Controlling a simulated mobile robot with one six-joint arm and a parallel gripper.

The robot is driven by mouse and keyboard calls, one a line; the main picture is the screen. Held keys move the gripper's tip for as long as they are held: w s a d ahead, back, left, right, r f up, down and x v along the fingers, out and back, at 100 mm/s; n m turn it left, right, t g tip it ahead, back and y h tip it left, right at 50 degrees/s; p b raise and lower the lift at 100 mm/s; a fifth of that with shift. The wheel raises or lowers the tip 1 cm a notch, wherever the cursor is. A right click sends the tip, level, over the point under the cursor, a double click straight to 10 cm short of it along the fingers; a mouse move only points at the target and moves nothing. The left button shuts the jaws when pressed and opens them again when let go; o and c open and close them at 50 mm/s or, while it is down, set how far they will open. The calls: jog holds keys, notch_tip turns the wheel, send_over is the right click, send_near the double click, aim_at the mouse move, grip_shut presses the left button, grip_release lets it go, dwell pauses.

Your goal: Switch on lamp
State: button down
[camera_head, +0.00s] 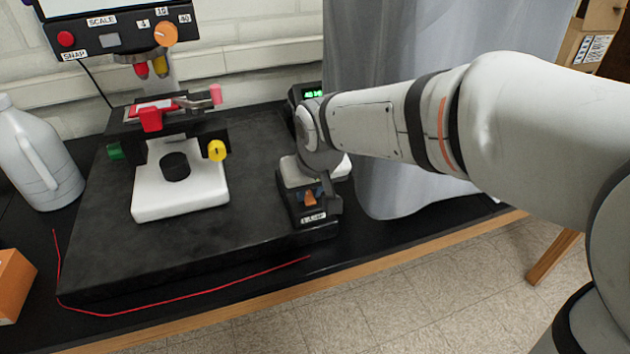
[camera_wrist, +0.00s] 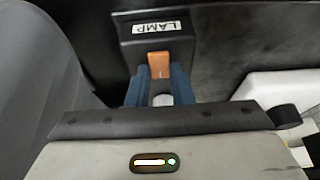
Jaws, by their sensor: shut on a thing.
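The lamp box (camera_head: 300,212) is a small black box with a white LAMP label, at the right front of the black slab. It also shows in the wrist view (camera_wrist: 130,55), with the label upside down. Its orange switch lever (camera_wrist: 159,62) stands between the blue fingertips of my gripper (camera_wrist: 160,78). My gripper is shut on this lever. In the head view the orange lever (camera_head: 309,198) shows only in part, as my wrist and gripper hang over the box from behind. Whether the lamp is lit cannot be told.
A microscope-like stage with a white base (camera_head: 180,205) and coloured knobs stands left of the box. A grey curtain (camera_head: 390,190) hangs close on the right.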

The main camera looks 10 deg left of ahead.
aim_at(311, 200)
jog(key=p, duration=0.1)
jog(key=g+p, duration=0.1)
jog(key=p, duration=0.1)
jog(key=shift+w+a+r+h, duration=0.1)
jog(key=shift+w+r+h, duration=0.15)
jog(key=shift+r+h, duration=0.15)
jog(key=shift+w+f+g+h+p, duration=0.15)
jog(key=shift+f+g+h+p, duration=0.15)
jog(key=shift+g+p, duration=0.55)
jog(key=c, duration=1.3)
grip_release()
jog(key=r, duration=0.5)
jog(key=s+r, duration=0.1)
jog(key=r, duration=0.1)
jog(key=shift+d+r, duration=0.25)
jog(key=shift+r, duration=0.1)
